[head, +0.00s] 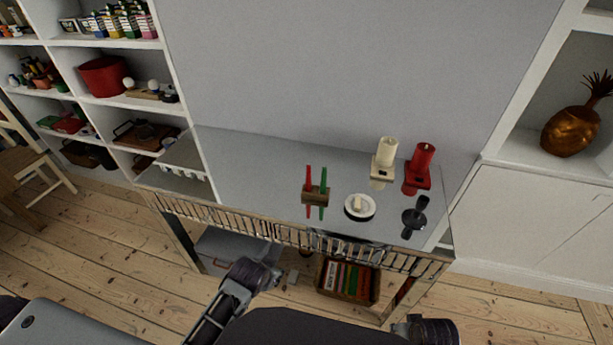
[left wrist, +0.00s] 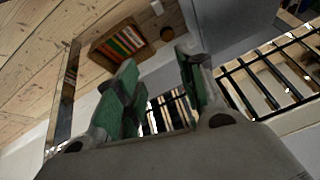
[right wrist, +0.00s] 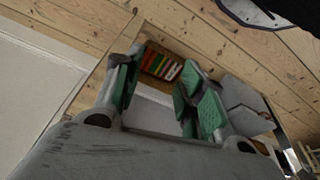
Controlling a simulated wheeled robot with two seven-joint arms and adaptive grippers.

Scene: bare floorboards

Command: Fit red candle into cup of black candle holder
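A thick red candle (head: 422,156) stands upright in a red holder (head: 416,182) at the right back of the glossy table (head: 255,165). A thin red candle (head: 308,177) stands beside a green one (head: 323,177) in a wooden block (head: 315,194) near the middle. The black candle holder (head: 414,217) is at the table's right front; whether its cup is empty is too small to tell. My left gripper (head: 279,264) is low before the table front; its fingers are apart and empty in the left wrist view (left wrist: 160,82). My right gripper (right wrist: 160,90) is open and empty, away from the table.
A cream candle (head: 387,149) stands left of the thick red candle. A white plate (head: 352,213) with a small cream piece lies in front. A railed front edge (head: 290,235) runs along the table. A crate (head: 347,297) sits below. The tabletop's left half is clear.

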